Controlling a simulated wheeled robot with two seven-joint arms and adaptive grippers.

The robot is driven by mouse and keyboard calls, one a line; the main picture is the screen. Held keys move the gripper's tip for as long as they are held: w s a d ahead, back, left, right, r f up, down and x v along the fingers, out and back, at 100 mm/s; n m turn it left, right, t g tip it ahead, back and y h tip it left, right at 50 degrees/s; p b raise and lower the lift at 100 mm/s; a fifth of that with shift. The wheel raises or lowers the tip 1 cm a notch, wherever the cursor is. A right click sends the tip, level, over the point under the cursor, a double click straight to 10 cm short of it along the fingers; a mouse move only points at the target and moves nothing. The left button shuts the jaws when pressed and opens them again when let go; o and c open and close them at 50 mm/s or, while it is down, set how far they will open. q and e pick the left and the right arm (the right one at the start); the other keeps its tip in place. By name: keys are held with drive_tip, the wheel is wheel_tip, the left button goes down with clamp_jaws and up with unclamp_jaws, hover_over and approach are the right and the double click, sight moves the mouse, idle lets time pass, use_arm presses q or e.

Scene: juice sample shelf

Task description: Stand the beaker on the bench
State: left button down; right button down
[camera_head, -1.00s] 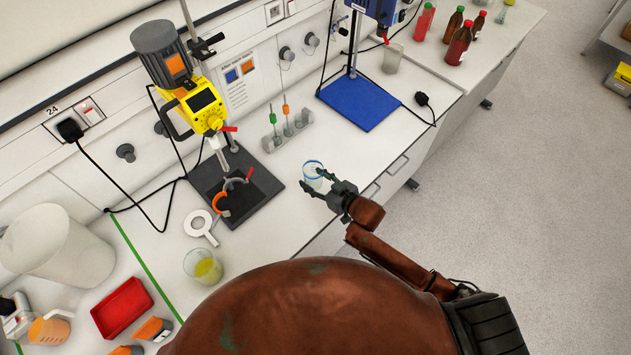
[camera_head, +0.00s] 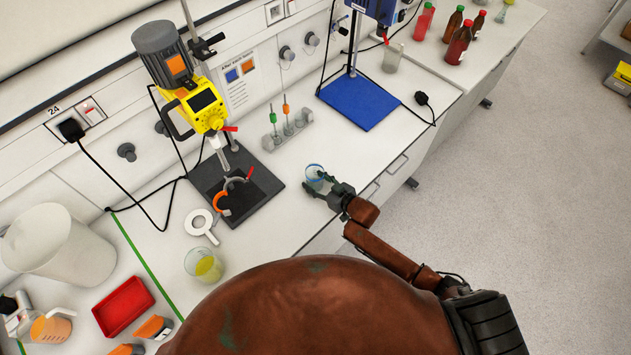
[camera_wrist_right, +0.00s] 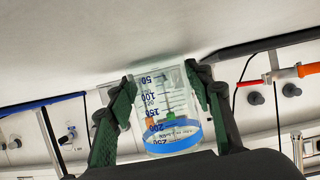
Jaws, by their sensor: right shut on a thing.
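The beaker (camera_head: 315,172) is clear glass with a blue band near its rim. My right gripper (camera_head: 320,186) is shut on it, one finger on each side, over the bench (camera_head: 352,152) near its front edge. In the right wrist view, which is upside down, the beaker (camera_wrist_right: 165,105) sits between the green-padded fingers of the gripper (camera_wrist_right: 160,92). Its base points towards the white bench top and it looks about upright. I cannot tell whether the base touches the bench. My left gripper is in neither view.
A blue-based stand (camera_head: 362,106) is at the back right. Bench around the held beaker is clear.

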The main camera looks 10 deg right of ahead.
drive_tip(key=shift+f, duration=0.15)
drive_tip(key=c, duration=1)
unclamp_jaws()
drive_tip(key=v, duration=1.2)
drive_tip(key=shift+s, duration=0.1)
